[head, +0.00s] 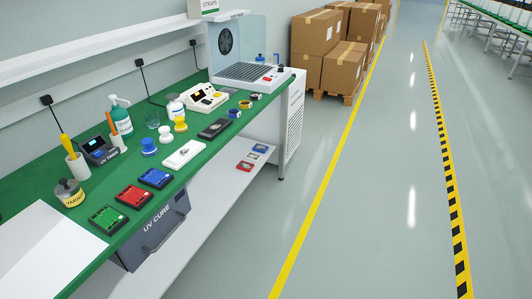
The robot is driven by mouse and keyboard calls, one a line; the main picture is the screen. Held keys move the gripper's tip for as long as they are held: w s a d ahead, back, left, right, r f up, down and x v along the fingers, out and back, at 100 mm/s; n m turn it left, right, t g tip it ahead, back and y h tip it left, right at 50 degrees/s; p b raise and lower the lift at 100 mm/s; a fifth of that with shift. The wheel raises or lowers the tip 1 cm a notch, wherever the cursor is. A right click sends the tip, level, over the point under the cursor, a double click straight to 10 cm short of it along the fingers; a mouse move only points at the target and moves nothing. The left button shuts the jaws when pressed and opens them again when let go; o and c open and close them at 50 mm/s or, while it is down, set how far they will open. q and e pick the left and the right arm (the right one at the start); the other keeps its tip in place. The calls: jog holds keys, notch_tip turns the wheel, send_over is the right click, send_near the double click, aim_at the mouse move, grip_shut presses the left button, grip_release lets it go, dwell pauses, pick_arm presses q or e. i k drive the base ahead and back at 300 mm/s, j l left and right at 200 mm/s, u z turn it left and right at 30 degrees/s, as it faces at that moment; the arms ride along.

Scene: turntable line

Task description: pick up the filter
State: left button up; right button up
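No item on the bench can be told for certain as the filter. A benchtop extraction unit with a round dark fan (226,39) and a grey grille (244,72) stands at the far end of the green bench; whether a filter sits in it cannot be told. A white flat item (183,154) and a black flat item (215,128) lie along the bench's right side. Neither of my grippers is in view.
Green, red and blue square trays (131,196) lie near the front edge of the green bench (35,187). Boxes (343,66) are stacked beyond the bench. The floor to the right is clear.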

aim_at(258, 148)
jog(key=i+u, duration=0.1)
jog(key=i, duration=0.4)
jog(key=i+l+u, duration=0.1)
jog(key=i, duration=0.45)
